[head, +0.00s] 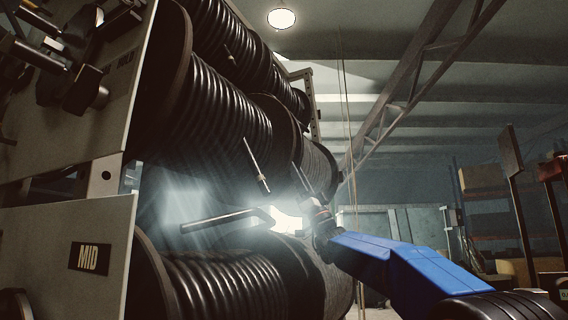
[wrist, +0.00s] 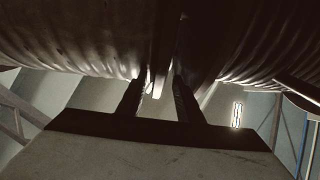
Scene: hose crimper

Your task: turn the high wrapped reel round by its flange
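The high wrapped reel (head: 320,168) is in the upper row in the head view, dark and banded, beyond a larger hose reel. Its underside seems to fill the upper left of the wrist view (wrist: 75,38). A dark flange edge (wrist: 160,72) hangs down between the two reels there. My gripper (wrist: 163,78) is below the reels, its fingers pointing up on either side of that edge. Gaps show beside the edge, so the fingers are apart; contact at the tips is too dark to tell. In the head view, my gripper (head: 312,205) is partly hidden against bright glare.
Another ribbed reel (wrist: 240,40) is close on the right in the wrist view. A bent dark bar (head: 225,218) and a thin rod (head: 256,165) stick out near my gripper. The MID row's reel (head: 225,285) lies below. Open room is at right, before shelving (head: 485,210).

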